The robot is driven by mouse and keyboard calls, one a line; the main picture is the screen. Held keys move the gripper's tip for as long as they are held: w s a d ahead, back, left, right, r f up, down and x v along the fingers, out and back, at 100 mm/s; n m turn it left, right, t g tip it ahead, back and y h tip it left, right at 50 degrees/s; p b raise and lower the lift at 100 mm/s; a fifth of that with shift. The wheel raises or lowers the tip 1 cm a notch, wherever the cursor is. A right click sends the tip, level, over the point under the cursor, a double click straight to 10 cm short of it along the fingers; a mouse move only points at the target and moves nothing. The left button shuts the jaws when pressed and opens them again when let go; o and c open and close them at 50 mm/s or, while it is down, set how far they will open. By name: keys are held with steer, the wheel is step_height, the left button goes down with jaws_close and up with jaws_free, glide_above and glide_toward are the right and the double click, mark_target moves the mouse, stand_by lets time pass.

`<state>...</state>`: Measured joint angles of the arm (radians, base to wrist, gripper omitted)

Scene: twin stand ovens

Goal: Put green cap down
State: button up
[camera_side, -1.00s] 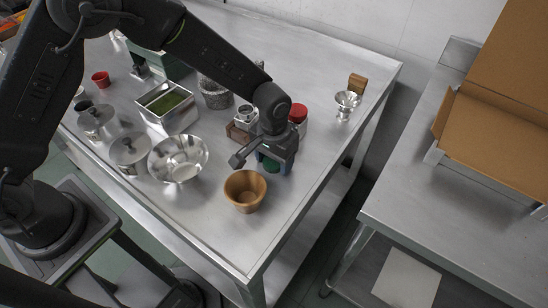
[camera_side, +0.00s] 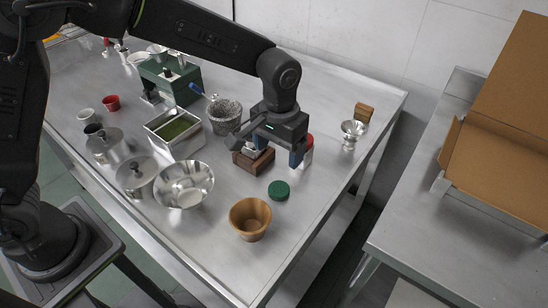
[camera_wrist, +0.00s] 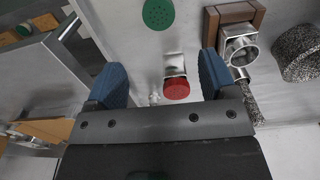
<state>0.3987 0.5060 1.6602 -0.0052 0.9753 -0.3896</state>
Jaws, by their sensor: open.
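The green cap (camera_side: 279,190) lies flat on the steel table, behind and to the right of the wooden bowl. It also shows at the top of the wrist view (camera_wrist: 158,14). My gripper (camera_side: 276,153) is above the table, farther back than the cap and apart from it. Its two blue fingers are spread wide with nothing held between them, as the wrist view also shows (camera_wrist: 162,76). A red-capped shaker (camera_wrist: 176,88) appears between the fingers in the wrist view; in the side view my gripper partly hides it.
A wooden block with a metal piece (camera_side: 255,160) is close to my gripper's left finger. A wooden bowl (camera_side: 250,220), a steel bowl (camera_side: 184,186), a stone mortar (camera_side: 224,117) and a tray with green contents (camera_side: 174,130) stand nearby. The table's front right is clear.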

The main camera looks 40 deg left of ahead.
steer(key=s+a+r+t, duration=0.2)
steer(key=s+a+r, duration=0.4)
steer(key=a+r, duration=0.4)
steer(key=s+a+r+t, duration=0.1)
steer(key=s+a, duration=0.2)
steer(key=s, duration=0.4)
steer(key=s+a+r+t, duration=0.2)
steer(key=s+a, duration=0.2)
steer(key=s, duration=0.3)
steer(key=shift+a+r+t, duration=0.2)
steer(key=shift+a+t, duration=0.1)
